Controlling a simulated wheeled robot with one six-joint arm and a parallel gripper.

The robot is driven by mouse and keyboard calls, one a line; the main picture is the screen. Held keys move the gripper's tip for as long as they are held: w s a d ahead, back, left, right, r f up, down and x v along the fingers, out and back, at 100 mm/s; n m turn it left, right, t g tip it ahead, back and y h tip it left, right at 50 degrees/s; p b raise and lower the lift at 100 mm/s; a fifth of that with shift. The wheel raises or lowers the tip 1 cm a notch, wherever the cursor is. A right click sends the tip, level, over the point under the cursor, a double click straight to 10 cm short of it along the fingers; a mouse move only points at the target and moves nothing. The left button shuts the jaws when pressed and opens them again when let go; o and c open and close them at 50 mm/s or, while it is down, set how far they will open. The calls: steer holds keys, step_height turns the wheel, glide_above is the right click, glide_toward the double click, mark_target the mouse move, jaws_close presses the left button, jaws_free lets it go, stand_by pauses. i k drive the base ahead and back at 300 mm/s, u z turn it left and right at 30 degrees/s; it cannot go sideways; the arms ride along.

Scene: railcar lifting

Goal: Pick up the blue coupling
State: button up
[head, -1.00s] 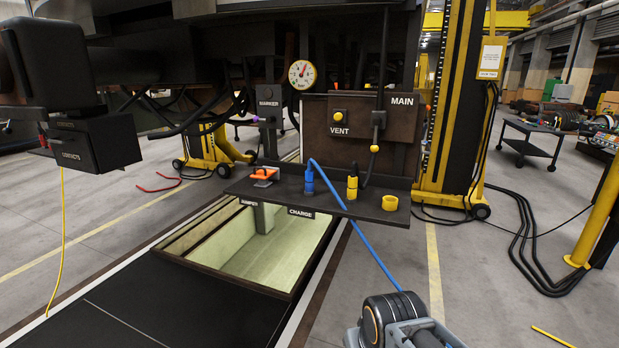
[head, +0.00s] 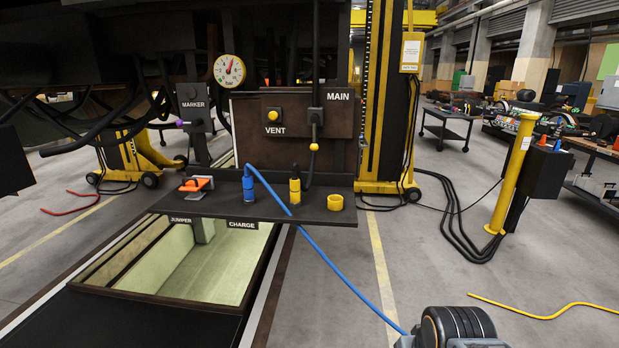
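The blue coupling (head: 249,187) stands upright on the dark shelf (head: 280,211) under the railcar, above the CHARGE label. A blue hose (head: 325,258) runs from its top down to the lower right. My gripper is not clearly in view. A black and grey rounded part (head: 455,328) shows at the bottom right, at the hose's lower end; I cannot tell whether it is part of my arm. Nothing grips the blue coupling.
On the shelf are an orange piece (head: 196,184) at left, a yellow coupling (head: 295,186) and a yellow ring (head: 335,202). An open pit (head: 185,262) lies below. A yellow post (head: 515,175) stands right. Floor between is clear apart from cables and a yellow hose (head: 540,316).

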mark_target(248, 182)
steer(key=z, duration=1.1)
steer(key=i, duration=2.1)
steer(key=u, duration=3.7)
steer(key=i, duration=1.15)
